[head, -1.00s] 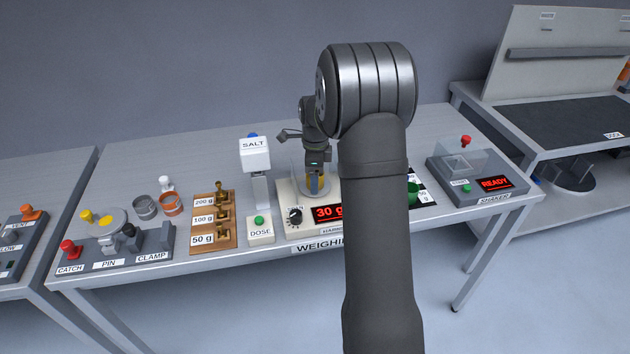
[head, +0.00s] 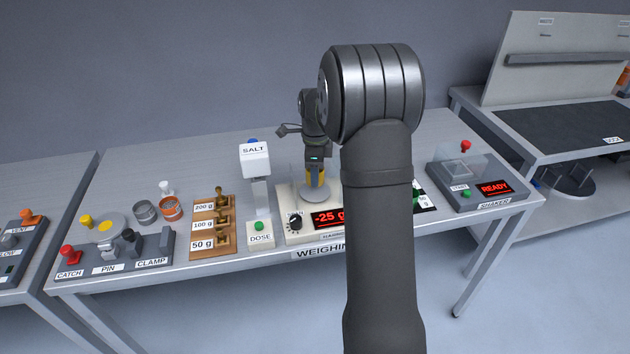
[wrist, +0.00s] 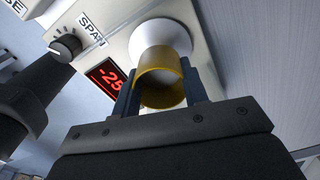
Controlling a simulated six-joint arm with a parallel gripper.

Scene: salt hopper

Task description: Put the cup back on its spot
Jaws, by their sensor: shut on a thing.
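The cup (wrist: 161,76) is amber-yellow and round, with a pale inside; whether it holds salt I cannot tell. In the wrist view my gripper (wrist: 160,88) is shut on it, one finger on each side. In the head view my gripper (head: 316,168) and the cup are over the round grey pan (head: 314,194) of the weighing scale (head: 292,232). The scale's red display (head: 328,217) reads -25 g, and the cup appears clear of the pan. A black and white marked pad (head: 426,197) right of the scale is partly hidden by my arm.
The salt hopper (head: 255,155) stands close left of the scale, with the weights rack (head: 212,225) beyond it. The shaker (head: 462,175) is at the right. Bare table lies behind the weights rack.

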